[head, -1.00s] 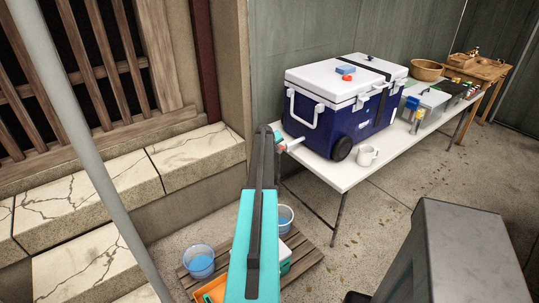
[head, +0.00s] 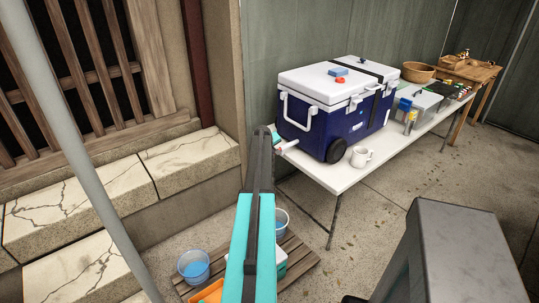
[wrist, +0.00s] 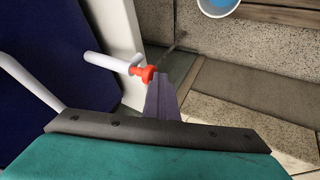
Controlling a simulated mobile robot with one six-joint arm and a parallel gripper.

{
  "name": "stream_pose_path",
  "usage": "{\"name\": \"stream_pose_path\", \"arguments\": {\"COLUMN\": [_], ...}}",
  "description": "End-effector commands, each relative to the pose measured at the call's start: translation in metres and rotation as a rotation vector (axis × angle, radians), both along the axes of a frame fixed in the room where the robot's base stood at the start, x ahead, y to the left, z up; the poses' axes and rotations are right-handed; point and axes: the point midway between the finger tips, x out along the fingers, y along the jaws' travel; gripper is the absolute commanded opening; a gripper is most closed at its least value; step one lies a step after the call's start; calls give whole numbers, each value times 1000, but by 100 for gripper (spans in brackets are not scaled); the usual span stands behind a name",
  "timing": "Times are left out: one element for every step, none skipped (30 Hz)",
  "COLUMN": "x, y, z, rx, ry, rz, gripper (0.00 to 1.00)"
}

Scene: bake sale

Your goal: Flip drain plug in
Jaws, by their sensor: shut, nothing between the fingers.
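The blue cooler (head: 318,130) with a white lid stands on the white table. A white drain spout (head: 290,145) sticks out of its left end, low down. In the wrist view the spout (wrist: 108,62) ends in a red drain plug (wrist: 143,73). My gripper (wrist: 163,92) is shut and empty, its fingertips right beside the red plug. I cannot tell whether they touch it. In the head view my gripper (head: 277,140) is a small teal shape at the spout's end, partly hidden by my arm, and the plug is hard to make out.
Buckets of blue water (head: 194,266) stand on and beside a wooden pallet (head: 300,262) below. Stone steps (head: 190,160) lie to the left. A grey bin-like block (head: 460,245) stands at front right.

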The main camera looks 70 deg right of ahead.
Motion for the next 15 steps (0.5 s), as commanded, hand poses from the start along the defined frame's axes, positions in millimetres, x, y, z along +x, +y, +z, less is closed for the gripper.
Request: {"name": "stream_pose_path", "arguments": {"x": [1, 2, 4, 5, 6, 8, 9, 11, 13, 15, 17, 20, 19, 18, 18], "y": [3, 4, 7, 9, 12, 15, 18, 21, 25, 29, 32, 37, 38, 40, 43], "z": [0, -1, -1, -1, -1, -1, -2, -2, -2, -2, -2, -3, 2, 5, 9], "rx": [-1, 0, 0, 1, 0, 1, 1, 1, 1, 1, 1, 1, 0, 0, 0], "ry": [1, 1, 1, 1, 0, 0, 0, -1, -1, -1, 0, 0, -1, -2, -2], "rz": [0, 1, 2, 2, 2, 1, 2, 2, 2, 3, 4, 5, 3, 3, 3], "gripper": [0, 0, 0, 0, 0, 0, 0, 0, 0, 0, 0, 0, 0, 0, 0]}}
